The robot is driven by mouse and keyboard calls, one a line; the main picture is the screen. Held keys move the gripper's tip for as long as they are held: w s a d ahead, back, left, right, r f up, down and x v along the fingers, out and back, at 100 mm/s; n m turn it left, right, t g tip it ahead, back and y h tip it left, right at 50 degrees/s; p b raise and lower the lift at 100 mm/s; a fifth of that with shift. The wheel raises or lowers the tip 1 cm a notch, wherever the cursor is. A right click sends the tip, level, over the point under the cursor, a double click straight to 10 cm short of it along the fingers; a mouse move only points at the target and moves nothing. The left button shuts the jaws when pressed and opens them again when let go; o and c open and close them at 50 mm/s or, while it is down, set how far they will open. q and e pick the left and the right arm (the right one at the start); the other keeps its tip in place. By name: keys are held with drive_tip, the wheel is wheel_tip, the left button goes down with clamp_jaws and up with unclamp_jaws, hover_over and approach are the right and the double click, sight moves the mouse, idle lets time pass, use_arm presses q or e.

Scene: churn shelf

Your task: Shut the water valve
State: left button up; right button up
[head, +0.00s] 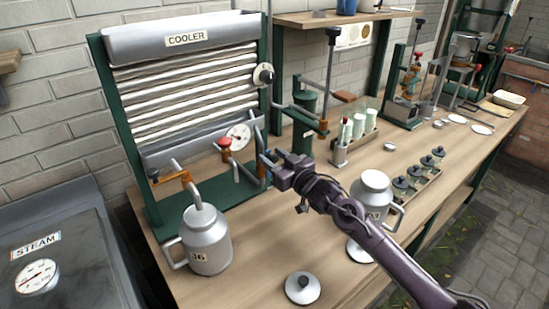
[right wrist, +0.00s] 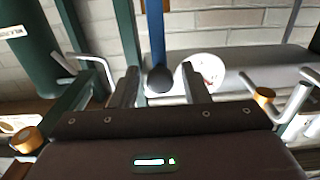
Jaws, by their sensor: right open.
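The cooler (head: 185,95) is a ribbed metal panel in a green frame at the left of the bench. A blue lever, which looks like the water valve's handle, hangs at its lower right in the head view; most of it is hidden by my gripper. In the right wrist view the blue lever (right wrist: 157,35) ends in a dark knob that lies between my fingertips, with gaps on both sides. My right gripper (head: 273,167) is open at the lever, and its two fingers also show in the right wrist view (right wrist: 163,88). My left gripper is not in view.
A dial gauge (head: 238,137) and a red-handled fitting (head: 224,143) sit left of my gripper. A milk can (head: 206,240) stands below the orange tap (head: 178,178). Another can (head: 372,188) stands beside my right arm. A bottle rack (head: 358,135) stands behind.

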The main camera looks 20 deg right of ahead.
clamp_jaws()
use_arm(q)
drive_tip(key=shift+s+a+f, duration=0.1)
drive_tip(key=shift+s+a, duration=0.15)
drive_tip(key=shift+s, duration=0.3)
use_arm(e)
drive_tip(key=shift+a, duration=0.2)
use_arm(q)
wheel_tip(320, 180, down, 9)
drive_tip(key=b, duration=0.9)
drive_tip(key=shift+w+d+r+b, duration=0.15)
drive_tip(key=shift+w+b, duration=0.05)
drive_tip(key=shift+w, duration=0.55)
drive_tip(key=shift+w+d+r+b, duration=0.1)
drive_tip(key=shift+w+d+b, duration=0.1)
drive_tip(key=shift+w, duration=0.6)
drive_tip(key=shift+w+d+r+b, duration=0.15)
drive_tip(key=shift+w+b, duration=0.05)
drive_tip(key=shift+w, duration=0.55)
use_arm(e)
drive_tip(key=s+a+f+n, duration=0.2)
drive_tip(key=a+f+n, duration=0.5)
drive_tip(key=n, duration=1.1)
drive_tip(key=shift+s+f, duration=0.3)
drive_tip(key=shift+f, duration=0.2)
unclamp_jaws()
